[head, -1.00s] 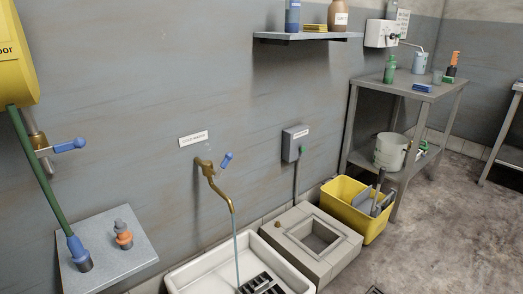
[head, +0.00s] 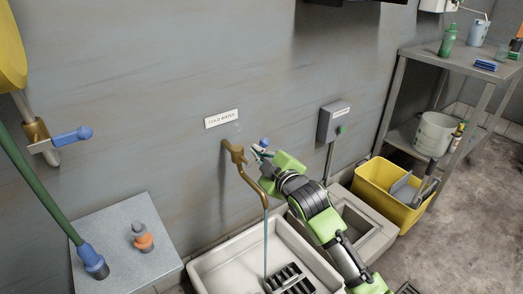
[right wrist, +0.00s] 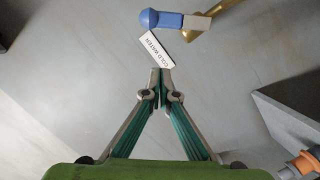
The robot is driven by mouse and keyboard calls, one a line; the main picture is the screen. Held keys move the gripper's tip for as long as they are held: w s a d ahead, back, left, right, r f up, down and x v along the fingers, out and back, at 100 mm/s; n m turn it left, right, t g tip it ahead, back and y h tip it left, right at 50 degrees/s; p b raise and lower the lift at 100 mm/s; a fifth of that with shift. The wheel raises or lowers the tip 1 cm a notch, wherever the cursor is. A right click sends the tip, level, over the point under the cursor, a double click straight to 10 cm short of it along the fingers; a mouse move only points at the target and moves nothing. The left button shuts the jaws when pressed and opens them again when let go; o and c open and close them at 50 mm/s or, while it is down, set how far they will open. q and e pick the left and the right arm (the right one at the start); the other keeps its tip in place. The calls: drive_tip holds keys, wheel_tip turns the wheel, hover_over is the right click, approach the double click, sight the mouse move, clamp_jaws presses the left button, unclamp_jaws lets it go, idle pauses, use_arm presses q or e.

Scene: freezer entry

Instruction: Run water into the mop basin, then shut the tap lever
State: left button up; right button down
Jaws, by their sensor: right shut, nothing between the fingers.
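The brass cold-water tap (head: 239,165) is on the wall, and a thin stream of water (head: 266,245) falls from its spout into the white mop basin (head: 207,270). A dark grate (head: 290,281) lies in the basin. My right gripper (head: 257,152) is at the tap, close to the blue-ended lever (head: 264,142), which it partly hides. In the right wrist view its fingertips (right wrist: 160,74) are shut and empty, apart from the blue lever (right wrist: 165,19) on the brass tap (right wrist: 222,7). My left gripper is out of view.
A sign (head: 221,118) is on the wall above the tap. A second blue lever (head: 72,136) and green hose (head: 38,185) are at left, above a metal block (head: 120,265). A yellow bucket (head: 372,190) and metal shelf (head: 480,85) stand at right.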

use_arm(q)
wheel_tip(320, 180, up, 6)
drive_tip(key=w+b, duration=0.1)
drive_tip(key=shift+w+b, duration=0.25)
drive_tip(key=shift+b, duration=0.05)
use_arm(e)
drive_tip(key=w+f, duration=0.3)
drive_tip(key=w, duration=0.3)
drive_tip(key=shift+w+d+f, duration=0.2)
drive_tip(key=shift+f, duration=0.1)
